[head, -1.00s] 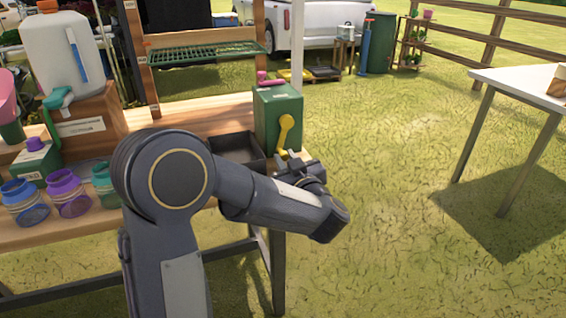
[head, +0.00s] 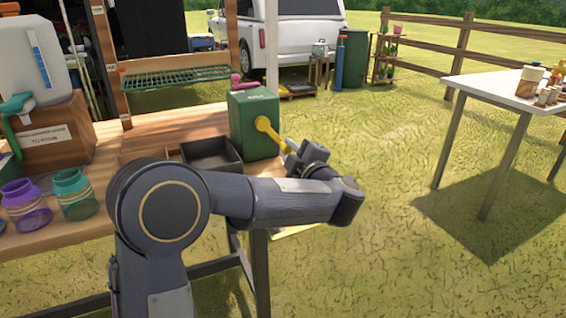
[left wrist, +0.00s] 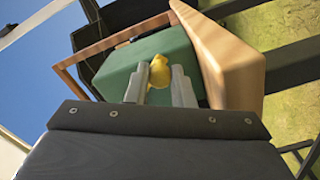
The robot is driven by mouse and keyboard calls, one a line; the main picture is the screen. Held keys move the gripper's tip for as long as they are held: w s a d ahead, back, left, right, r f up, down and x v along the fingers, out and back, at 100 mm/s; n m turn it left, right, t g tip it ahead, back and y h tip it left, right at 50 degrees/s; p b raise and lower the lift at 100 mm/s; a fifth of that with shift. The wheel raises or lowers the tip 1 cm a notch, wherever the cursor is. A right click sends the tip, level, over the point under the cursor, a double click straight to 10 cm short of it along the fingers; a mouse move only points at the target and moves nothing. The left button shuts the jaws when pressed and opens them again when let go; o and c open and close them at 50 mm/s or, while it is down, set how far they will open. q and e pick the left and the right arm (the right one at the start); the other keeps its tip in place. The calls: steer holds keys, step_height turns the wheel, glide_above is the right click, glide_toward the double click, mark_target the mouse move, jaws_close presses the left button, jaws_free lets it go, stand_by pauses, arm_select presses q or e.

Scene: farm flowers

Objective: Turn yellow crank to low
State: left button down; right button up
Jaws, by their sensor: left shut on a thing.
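The yellow crank (head: 270,131) sits on the right side of a green box (head: 252,112) at the right end of the wooden bench. Its arm slants down to the right, from its hub toward my gripper. My left gripper (head: 287,150) is at the crank's outer end and is shut on it. In the left wrist view the yellow crank (left wrist: 160,72) shows between the two grey fingers (left wrist: 160,88), with the green box (left wrist: 127,72) behind. No low marking can be read. My right gripper is not in view.
A black tray (head: 212,156) stands left of the green box on the bench (head: 160,135). Coloured jars (head: 73,193) stand at the left. A white table (head: 492,91) is at the right. Open grass lies between.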

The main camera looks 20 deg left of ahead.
arm_select(q)
steer(key=n, duration=0.1)
steer(key=w+d+r+n+b, duration=0.1)
steer(key=shift+n, duration=0.4)
steer(key=shift+w+d+r+n+b, duration=0.2)
steer(key=shift+w+r+n+b, duration=0.1)
steer(key=shift+r+n, duration=0.45)
steer(key=shift+w+d+r+n+b, duration=0.15)
steer(key=shift+r+n+b, duration=0.25)
steer(key=shift+n, duration=0.55)
steer(key=shift+r, duration=0.1)
steer(key=c, duration=1.5)
jaws_free()
steer(key=shift+c, duration=0.2)
steer(key=p+v, duration=0.1)
steer(key=v, duration=0.6)
steer(key=shift+s+d+p, duration=0.25)
steer(key=shift+s+p, duration=0.05)
steer(key=shift+p, duration=0.05)
